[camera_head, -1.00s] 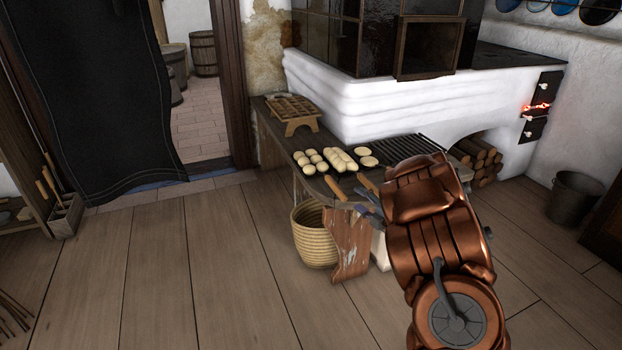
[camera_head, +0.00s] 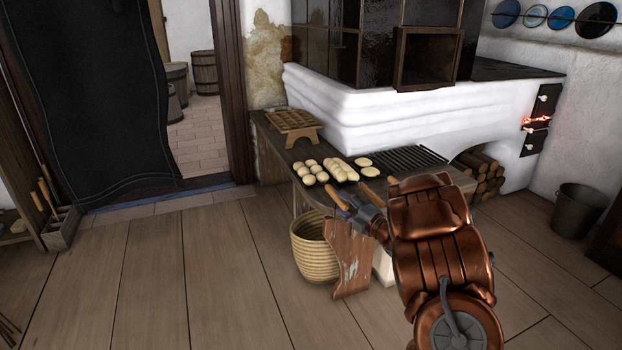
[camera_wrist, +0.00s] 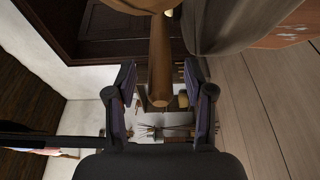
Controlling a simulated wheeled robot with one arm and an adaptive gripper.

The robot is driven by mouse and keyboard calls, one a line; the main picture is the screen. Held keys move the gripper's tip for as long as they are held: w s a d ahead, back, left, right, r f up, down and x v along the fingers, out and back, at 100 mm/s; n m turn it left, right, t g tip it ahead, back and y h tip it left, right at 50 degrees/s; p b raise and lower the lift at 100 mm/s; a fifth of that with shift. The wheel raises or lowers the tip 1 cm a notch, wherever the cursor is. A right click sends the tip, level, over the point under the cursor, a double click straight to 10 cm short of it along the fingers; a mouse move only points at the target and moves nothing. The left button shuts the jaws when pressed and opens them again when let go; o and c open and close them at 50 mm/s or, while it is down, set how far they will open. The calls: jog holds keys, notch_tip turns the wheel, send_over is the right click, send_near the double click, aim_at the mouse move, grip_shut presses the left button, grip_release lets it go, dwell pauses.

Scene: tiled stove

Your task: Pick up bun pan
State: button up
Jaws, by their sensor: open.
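The bun pan is dark and lies under several pale round buns (camera_head: 310,172) on the low bench beside the stove. A wooden handle (camera_head: 332,194) points from the bun side toward the front edge of the bench. My gripper (camera_head: 346,203) is at this handle, with its fingers apart. In the wrist view, a brown wooden handle (camera_wrist: 160,62) runs between the two open fingers of my gripper (camera_wrist: 162,88), with a gap on each side. The pan's body is mostly hidden under the buns.
A loaf group (camera_head: 342,170) and flat buns (camera_head: 366,163) lie beside it, with another handle (camera_head: 369,192) close to my arm. A wicker basket (camera_head: 314,255) stands below the bench. A wooden rack (camera_head: 293,121) stands behind.

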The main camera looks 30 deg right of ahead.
jog(key=shift+w, duration=0.15)
grip_shut()
dwell(0.4)
